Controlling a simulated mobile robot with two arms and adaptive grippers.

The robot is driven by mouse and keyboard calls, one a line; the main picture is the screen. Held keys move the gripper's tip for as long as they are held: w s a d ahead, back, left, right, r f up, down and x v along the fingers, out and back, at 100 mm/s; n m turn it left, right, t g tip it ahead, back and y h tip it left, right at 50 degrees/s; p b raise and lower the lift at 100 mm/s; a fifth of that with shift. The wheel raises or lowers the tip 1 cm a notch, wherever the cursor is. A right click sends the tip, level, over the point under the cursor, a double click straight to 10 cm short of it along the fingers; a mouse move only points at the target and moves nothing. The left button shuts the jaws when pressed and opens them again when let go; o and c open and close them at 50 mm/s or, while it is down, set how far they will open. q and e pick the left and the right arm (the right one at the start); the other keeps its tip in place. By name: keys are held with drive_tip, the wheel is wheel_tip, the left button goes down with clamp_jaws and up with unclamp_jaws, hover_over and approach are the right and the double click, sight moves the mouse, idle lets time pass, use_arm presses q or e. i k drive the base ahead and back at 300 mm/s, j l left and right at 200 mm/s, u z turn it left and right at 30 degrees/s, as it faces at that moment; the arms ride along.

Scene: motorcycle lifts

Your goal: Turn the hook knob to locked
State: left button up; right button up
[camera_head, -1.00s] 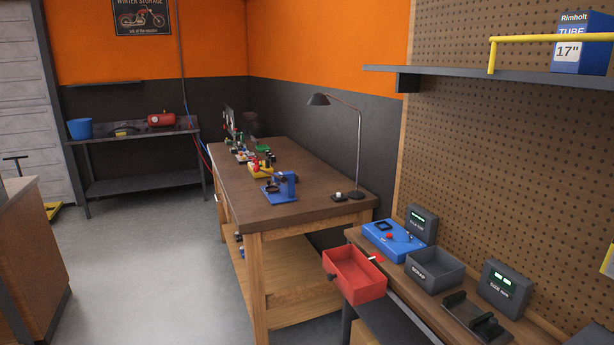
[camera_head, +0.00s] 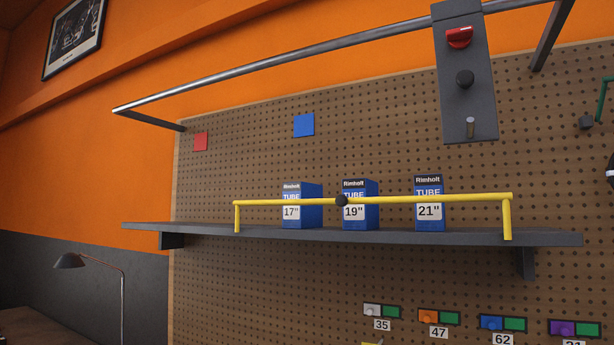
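A dark grey panel (camera_head: 456,105) hangs at the metal rail, high at the upper right. No label shows which of these is the hook knob, and I cannot read a locked mark. Neither of my grippers is in view.
The metal rail (camera_head: 300,63) runs above a pegboard. Below, a grey shelf (camera_head: 400,236) holds blue tube boxes (camera_head: 428,196) behind a yellow bar (camera_head: 270,203). Numbered colour tags (camera_head: 490,323) sit lower right. A lamp (camera_head: 70,261) stands lower left.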

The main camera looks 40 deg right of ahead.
sight(458, 38)
drive_tip(key=z, duration=2)
drive_tip(key=k+l+u, duration=0.15)
drive_tip(key=u, duration=0.1)
drive_tip(key=i+j+z, duration=0.2)
drive_tip(key=j, duration=0.45)
drive_tip(key=j+z, duration=0.15)
drive_tip(key=j, duration=0.45)
drive_tip(key=i+j+z, duration=0.2)
drive_tip(key=j, duration=0.45)
drive_tip(key=k, duration=0.1)
